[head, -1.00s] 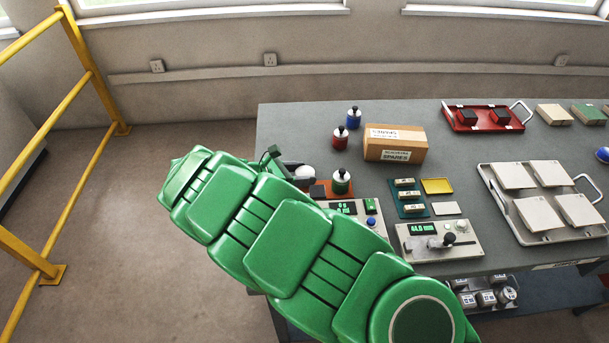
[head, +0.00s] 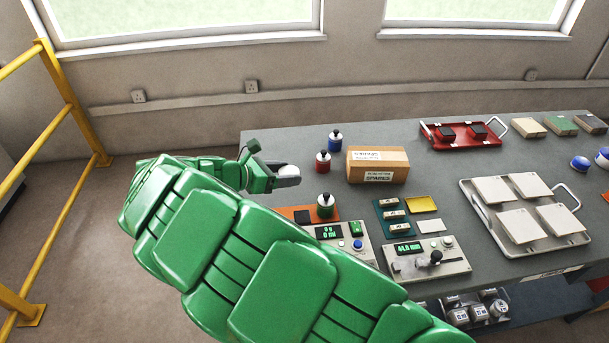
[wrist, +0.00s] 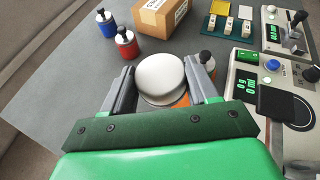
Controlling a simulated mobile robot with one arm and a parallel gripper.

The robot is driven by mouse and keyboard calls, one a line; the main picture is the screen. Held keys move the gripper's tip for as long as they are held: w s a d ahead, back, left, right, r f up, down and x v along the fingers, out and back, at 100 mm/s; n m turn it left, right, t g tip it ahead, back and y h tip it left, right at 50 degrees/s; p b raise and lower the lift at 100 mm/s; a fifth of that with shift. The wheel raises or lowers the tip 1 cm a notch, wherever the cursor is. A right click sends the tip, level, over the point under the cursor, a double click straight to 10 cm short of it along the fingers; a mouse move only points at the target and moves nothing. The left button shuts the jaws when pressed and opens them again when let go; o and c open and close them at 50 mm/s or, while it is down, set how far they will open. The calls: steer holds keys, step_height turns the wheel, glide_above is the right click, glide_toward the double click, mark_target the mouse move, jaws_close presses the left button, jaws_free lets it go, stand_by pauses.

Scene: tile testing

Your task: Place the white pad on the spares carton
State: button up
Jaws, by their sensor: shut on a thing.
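My gripper (head: 286,177) is shut on the round white pad (head: 289,170), above the left part of the bench. In the wrist view the pad (wrist: 160,74) sits between the two grey fingers of my gripper (wrist: 161,82). The spares carton (head: 376,168) is a closed brown box with white labels, standing on the bench to the right of my gripper. It also shows in the wrist view (wrist: 160,18), beyond the fingers and cut by the top edge. Its top is clear.
A red bottle (head: 323,162) and a blue bottle (head: 335,141) stand between my gripper and the carton. A green bottle (head: 325,206) stands on an orange plate (head: 296,213) nearer me. Testers and small tiles lie in front of the carton. A red tray (head: 458,136) is behind right.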

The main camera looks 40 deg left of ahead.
steer(key=w+d+r+y, duration=0.1)
steer(key=w+d+r, duration=0.25)
steer(key=d, duration=0.25)
steer(key=w+d+r+n+t+y, duration=0.1)
steer(key=w+d+r, duration=0.2)
steer(key=w+d, duration=0.25)
steer(key=w+d+r, duration=0.4)
steer(key=d, duration=0.3)
glide_above(366, 158)
steer(key=f, duration=0.9)
steer(key=shift+s+d, duration=0.25)
steer(key=shift+s, duration=0.15)
steer(key=shift+w+a+f, duration=0.25)
steer(key=shift+w+f, duration=0.05)
steer(key=shift+f, duration=1.75)
steer(key=shift+f, duration=0.1)
steer(key=o, duration=1.1)
steer(key=shift+c, duration=0.2)
